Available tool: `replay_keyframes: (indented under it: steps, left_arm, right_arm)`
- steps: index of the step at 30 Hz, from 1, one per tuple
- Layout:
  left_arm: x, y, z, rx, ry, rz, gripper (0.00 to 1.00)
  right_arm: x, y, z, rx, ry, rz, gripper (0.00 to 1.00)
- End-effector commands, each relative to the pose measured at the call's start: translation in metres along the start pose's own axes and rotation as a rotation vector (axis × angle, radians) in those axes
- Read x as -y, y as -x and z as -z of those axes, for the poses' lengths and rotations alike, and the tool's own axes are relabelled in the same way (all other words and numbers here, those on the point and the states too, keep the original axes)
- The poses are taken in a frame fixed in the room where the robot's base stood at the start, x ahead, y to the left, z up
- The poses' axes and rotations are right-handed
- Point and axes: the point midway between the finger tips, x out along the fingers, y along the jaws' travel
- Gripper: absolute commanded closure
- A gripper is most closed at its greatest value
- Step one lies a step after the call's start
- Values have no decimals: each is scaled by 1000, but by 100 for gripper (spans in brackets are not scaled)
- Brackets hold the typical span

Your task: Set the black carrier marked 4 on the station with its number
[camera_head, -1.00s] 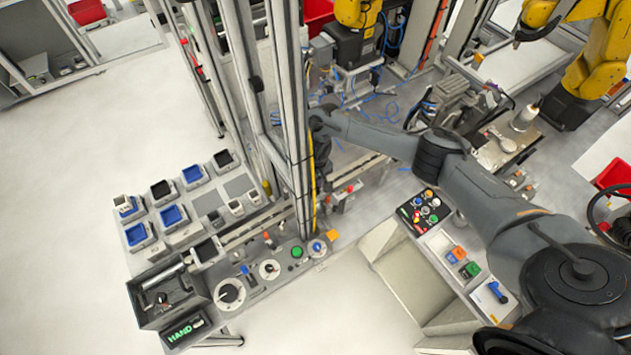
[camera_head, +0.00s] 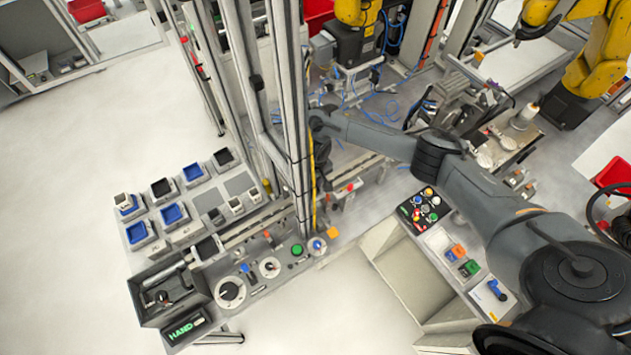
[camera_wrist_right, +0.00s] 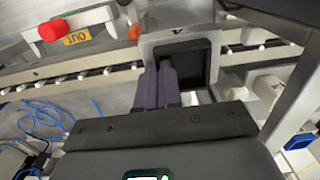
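The carrier marked 4 (camera_wrist_right: 203,55) is a pale grey square frame with a black recess, with a 4 on its top rim in the right wrist view. It sits over the roller rail; I cannot tell whether it touches it. My right gripper (camera_wrist_right: 163,66) has its two purple-grey fingers close together over the carrier's left wall, one outside and one in the recess. They look shut on that wall. In the head view my right gripper (camera_head: 322,160) is dark and partly hidden behind an aluminium post. My left gripper is not in view. The station's number cannot be read.
A roller rail (camera_wrist_right: 75,75) runs past the carrier, near a red button (camera_wrist_right: 52,30) and a yellow OUT label (camera_wrist_right: 78,37). Aluminium posts (camera_head: 290,110) stand close to my right gripper. Black and blue trays (camera_head: 172,214) lie on the left table. Blue cables (camera_wrist_right: 40,115) hang nearby.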

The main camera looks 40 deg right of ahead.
Motion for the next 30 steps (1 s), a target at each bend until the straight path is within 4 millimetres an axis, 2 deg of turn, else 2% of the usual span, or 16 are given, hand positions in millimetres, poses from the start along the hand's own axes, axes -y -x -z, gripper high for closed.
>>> replay_keyframes:
  steps: [5, 6, 9, 12, 30]
  left_arm:
    - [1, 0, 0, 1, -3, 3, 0]
    - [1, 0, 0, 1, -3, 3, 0]
    - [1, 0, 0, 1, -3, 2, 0]
    - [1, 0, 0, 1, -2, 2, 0]
    - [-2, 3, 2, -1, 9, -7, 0]
  right_arm:
    - [0, 0, 0, -1, 0, 1, 100]
    - [0, 0, 0, -1, 0, 0, 92]
    - [0, 0, 0, -1, 0, 0, 77]
    - [0, 0, 0, 0, 0, 0, 65]
    - [0, 3, 0, 1, 0, 0, 65]
